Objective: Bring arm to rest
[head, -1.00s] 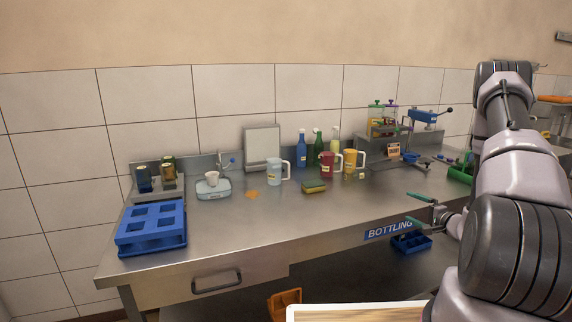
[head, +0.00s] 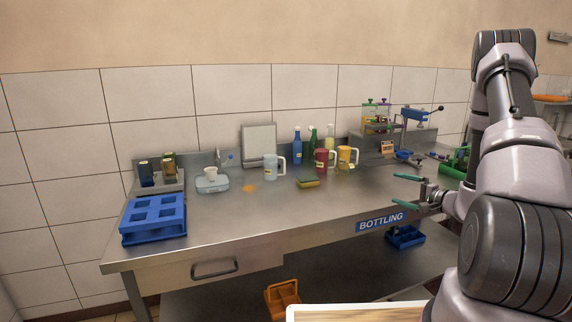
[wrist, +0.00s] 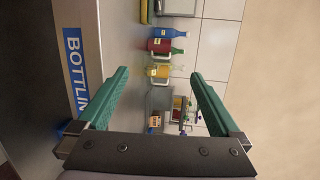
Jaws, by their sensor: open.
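My gripper (head: 406,190) has green fingers and is open and empty. In the head view it is at the right, in front of the bench's front edge near the BOTTLING label (head: 381,221). In the wrist view my gripper (wrist: 160,85) shows its two fingers spread wide with nothing between them. The label also shows in the wrist view (wrist: 76,72), at the left. My arm (head: 505,170) rises along the right side of the head view, bent at the top. Its lowest part is cut off by the frame.
A blue bin (head: 406,237) and an orange bin (head: 283,298) sit below.

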